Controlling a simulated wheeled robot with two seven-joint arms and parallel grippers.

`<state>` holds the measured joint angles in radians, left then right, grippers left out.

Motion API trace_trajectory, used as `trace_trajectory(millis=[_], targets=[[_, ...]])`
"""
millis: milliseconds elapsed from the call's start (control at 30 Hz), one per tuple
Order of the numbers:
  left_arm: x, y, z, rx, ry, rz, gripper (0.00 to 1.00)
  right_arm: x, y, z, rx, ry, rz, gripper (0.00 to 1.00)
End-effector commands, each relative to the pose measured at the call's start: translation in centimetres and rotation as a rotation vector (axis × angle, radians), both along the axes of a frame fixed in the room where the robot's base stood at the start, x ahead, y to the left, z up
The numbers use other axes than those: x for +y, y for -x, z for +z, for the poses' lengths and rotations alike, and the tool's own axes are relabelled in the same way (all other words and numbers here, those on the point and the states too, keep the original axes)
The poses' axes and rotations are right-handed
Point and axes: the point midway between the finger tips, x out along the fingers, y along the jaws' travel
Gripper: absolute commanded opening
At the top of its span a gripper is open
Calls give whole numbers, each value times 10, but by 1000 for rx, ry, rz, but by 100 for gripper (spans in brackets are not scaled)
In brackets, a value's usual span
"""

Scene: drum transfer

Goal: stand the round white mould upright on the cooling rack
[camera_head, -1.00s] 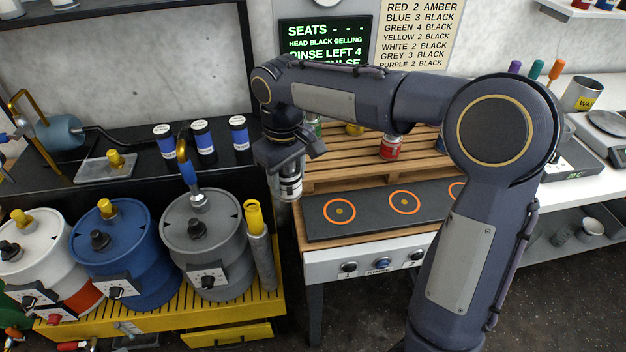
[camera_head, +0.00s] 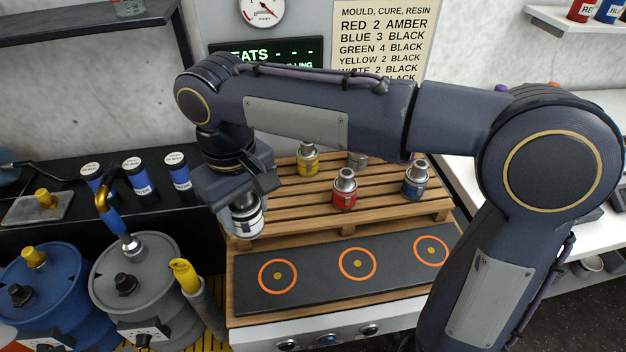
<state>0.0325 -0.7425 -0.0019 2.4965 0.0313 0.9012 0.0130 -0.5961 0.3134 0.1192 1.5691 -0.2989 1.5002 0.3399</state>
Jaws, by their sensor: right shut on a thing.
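My right gripper (camera_head: 240,190) is shut on the round white mould (camera_head: 247,220), a small white can-like thing with a dark band, partly covered by the fingers. It hangs roughly upright at the left end of the wooden slatted cooling rack (camera_head: 300,222). I cannot tell whether it touches the slats. My left gripper is not in view.
A dark plate (camera_head: 318,285) with orange rings lies in front of the rack, bare. Drums, a blue one (camera_head: 40,285) and a grey one (camera_head: 145,290), stand at the lower left. Labelled dark cylinders (camera_head: 138,178) stand on the black shelf.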

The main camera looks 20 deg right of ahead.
Motion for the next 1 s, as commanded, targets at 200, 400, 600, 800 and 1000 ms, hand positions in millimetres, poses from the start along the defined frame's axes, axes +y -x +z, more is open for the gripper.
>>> trace_trajectory(millis=[200,400,600,800,1000], targets=[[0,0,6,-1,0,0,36,-16,-32,-14,3,3,-6,16],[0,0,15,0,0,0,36,-38,-77,-36,4,2,-6,16],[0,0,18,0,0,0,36,-52,-106,-72,2,2,-3,16],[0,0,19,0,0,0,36,-57,-119,-89,-1,0,-1,16],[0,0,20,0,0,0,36,-61,-126,-112,3,3,-1,16]])
